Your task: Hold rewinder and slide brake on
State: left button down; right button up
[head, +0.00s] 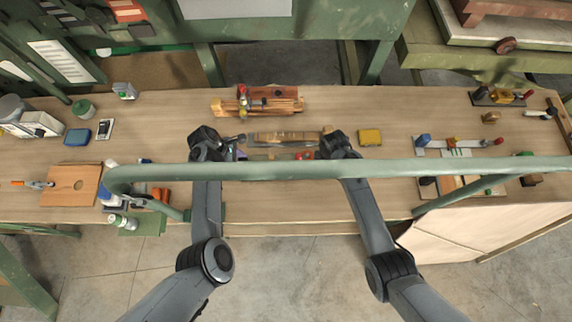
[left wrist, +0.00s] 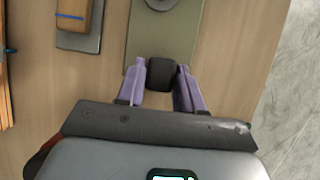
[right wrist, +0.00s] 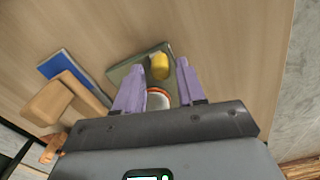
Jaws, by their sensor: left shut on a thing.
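The rewinder appears to be the unit with a grey-green base plate (left wrist: 160,40) at the middle front of the bench; in the head view my arms and a green rail partly hide it. My left gripper (left wrist: 161,82) is shut on a black knob (left wrist: 162,74) at the plate's end. My right gripper (right wrist: 158,80) has its fingers apart at a green plate (right wrist: 128,72), with a yellow knob (right wrist: 159,66) beyond them. A white cylinder with an orange-red rim (right wrist: 158,99) shows between the fingers; contact cannot be told. I cannot tell which part is the brake.
A wooden block fixture (head: 258,103) stands behind the work area. A yellow box (head: 370,137) lies to the right. A green rail (head: 400,168) crosses in front, over my forearms. A wooden block (right wrist: 55,98) and a blue item (right wrist: 62,66) lie left of my right gripper.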

jog(key=shift+f, duration=0.3)
jog(key=shift+r, duration=2.5)
jog(key=shift+r, duration=0.1)
jog(key=shift+r, duration=0.85)
jog(key=shift+f, duration=3.45)
